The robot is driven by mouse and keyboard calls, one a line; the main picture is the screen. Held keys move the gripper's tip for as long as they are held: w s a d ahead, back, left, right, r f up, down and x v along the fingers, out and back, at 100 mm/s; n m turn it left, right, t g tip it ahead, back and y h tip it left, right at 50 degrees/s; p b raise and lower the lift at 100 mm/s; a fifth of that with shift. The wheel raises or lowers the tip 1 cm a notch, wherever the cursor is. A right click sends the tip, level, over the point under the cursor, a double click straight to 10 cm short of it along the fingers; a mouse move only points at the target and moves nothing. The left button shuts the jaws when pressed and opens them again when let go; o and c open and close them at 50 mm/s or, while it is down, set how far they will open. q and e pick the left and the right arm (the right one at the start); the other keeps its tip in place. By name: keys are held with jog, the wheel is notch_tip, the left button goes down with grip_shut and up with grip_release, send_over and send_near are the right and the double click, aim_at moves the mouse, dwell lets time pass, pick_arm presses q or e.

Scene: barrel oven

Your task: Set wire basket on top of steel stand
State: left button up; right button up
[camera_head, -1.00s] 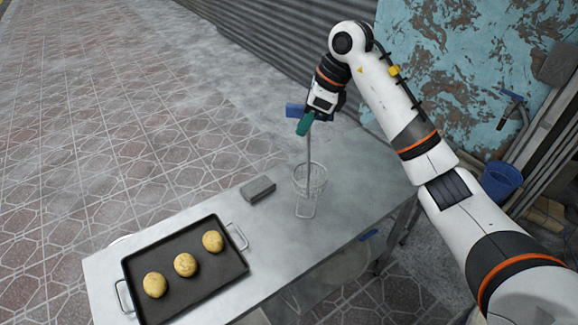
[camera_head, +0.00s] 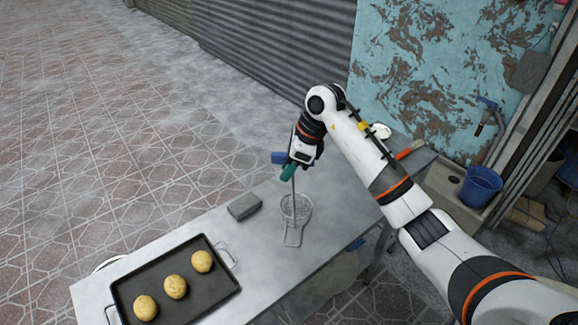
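The wire basket (camera_head: 296,206) is a round mesh bowl at the lower end of a long thin metal rod. It is over the steel table, right of the grey block. My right gripper (camera_head: 291,170) is above it, pointing down, and appears shut around the green handle (camera_head: 288,173) at the rod's top. Thin wire loops (camera_head: 293,239) show just below the basket; I cannot tell whether they belong to the basket or to the steel stand. Contact between basket and table is unclear. My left gripper is not in view.
A black tray (camera_head: 212,291) with three round dough pieces sits on the table's left part. A grey block (camera_head: 244,207) lies between tray and basket. The steel table (camera_head: 340,225) is bare right of the basket. A blue bucket (camera_head: 480,186) stands beyond, right of my arm.

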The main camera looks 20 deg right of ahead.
jog(key=shift+o, duration=0.7)
jog(key=shift+r, duration=0.2)
jog(key=b+v, duration=0.3)
jog(key=v, duration=0.7)
jog(key=shift+d+r, duration=0.1)
jog(key=shift+r, duration=0.2)
jog(key=shift+s+d+r, duration=0.15)
jog(key=shift+s+r, duration=0.05)
jog(key=shift+r, duration=0.35)
